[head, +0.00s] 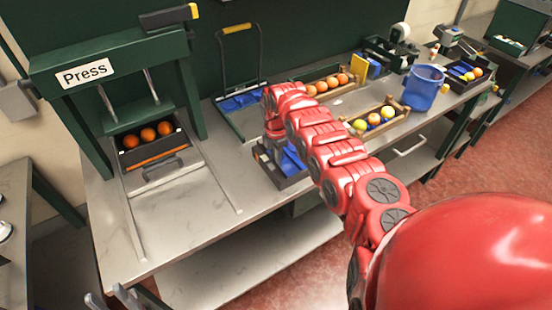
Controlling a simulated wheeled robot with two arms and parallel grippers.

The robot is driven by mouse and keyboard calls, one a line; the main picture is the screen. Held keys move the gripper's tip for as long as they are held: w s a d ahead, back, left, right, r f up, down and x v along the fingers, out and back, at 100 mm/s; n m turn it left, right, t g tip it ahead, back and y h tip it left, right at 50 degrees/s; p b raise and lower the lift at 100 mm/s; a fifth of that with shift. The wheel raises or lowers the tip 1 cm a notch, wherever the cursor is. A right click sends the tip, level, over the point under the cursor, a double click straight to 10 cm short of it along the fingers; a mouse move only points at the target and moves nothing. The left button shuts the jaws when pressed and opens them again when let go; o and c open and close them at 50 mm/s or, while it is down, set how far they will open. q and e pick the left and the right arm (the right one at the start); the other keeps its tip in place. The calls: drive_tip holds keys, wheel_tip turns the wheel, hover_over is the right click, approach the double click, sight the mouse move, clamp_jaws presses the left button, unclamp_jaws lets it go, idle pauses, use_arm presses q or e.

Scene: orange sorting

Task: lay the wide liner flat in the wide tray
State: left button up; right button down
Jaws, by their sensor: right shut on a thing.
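A dark tray (274,169), which I take for the wide tray, sits on the bench right of the press, partly hidden by my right arm. A blue sheet, which I take for the wide liner (293,160), shows at that tray, tilted; its far part is hidden. My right gripper (276,146) is down at the tray, shut on the blue liner; its fingertips are mostly hidden behind my red arm. I cannot tell whether the liner touches the tray floor. My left gripper (112,299) is at the bottom left edge, fingers apart and empty, away from the tray.
The press (88,72) holds a dark tray with three oranges. A wire-handled rack (239,27) with blue pieces stands behind. Crates of fruit (322,85) (377,121) and a blue bucket (423,88) stand to the right. The bench front left (185,215) is clear.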

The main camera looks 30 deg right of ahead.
drive_tip(key=shift+c, duration=1.7)
unclamp_jaws()
drive_tip(key=shift+r, duration=0.1)
drive_tip(key=shift+r+p, duration=1.05)
drive_tip(key=shift+r, duration=0.35)
drive_tip(key=shift+r+p, duration=1.45)
drive_tip(key=shift+r, duration=1)
